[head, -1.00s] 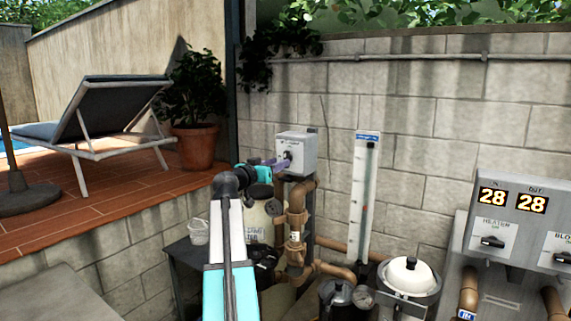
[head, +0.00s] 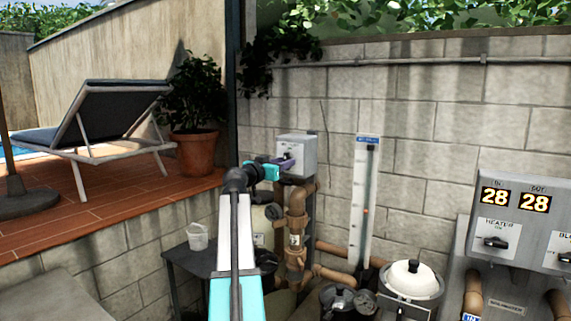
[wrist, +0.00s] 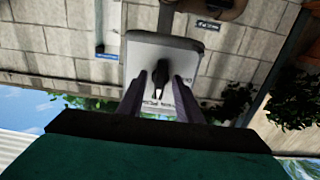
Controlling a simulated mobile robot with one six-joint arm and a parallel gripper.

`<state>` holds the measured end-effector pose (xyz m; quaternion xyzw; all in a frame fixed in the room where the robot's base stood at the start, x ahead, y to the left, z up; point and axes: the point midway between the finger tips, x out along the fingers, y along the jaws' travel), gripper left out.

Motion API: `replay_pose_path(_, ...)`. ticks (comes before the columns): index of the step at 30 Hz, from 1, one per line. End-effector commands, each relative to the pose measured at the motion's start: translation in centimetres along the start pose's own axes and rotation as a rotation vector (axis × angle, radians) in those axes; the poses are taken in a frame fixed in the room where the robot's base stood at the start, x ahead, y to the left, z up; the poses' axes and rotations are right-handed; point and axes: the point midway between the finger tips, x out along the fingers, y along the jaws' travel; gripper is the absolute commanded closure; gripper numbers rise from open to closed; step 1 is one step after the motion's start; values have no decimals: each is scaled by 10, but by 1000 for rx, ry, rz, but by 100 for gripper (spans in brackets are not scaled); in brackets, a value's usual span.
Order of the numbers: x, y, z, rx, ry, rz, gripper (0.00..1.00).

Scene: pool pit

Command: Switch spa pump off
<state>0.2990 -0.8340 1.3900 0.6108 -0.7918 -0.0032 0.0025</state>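A grey switch box (head: 303,150) is mounted on the block wall above the brown pipes. In the wrist view, the box (wrist: 190,50) appears upside down with a black rotary knob (wrist: 161,76) on its face. Small lettering on the face is too blurred to read. My gripper (head: 287,163) is in front of the box. In the wrist view, the two purple fingers of my gripper (wrist: 160,84) stand apart, one on each side of the knob. A gap shows between the knob and each finger. Contact and depth cannot be told.
Brown pipes (head: 297,210) run below the box. A white flow gauge (head: 362,195) stands to its right. A heater panel (head: 520,215) showing 28 and 28 is at the far right. A white-lidded filter (head: 412,273) and a dark post (head: 232,90) are nearby.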

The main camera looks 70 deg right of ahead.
Motion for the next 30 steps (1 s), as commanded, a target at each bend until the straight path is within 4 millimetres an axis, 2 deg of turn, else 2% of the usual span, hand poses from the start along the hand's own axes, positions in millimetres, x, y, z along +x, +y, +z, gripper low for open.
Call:
replay_pose_path(1, 0, 0, 0, 0, 0, 0, 77)
replay_pose_path(5, 0, 0, 0, 0, 0, 0, 98)
replay_pose_path(19, 0, 0, 0, -34, -1, 1, 98)
replay_pose_path(30, 0, 1, -1, -297, -3, 1, 98)
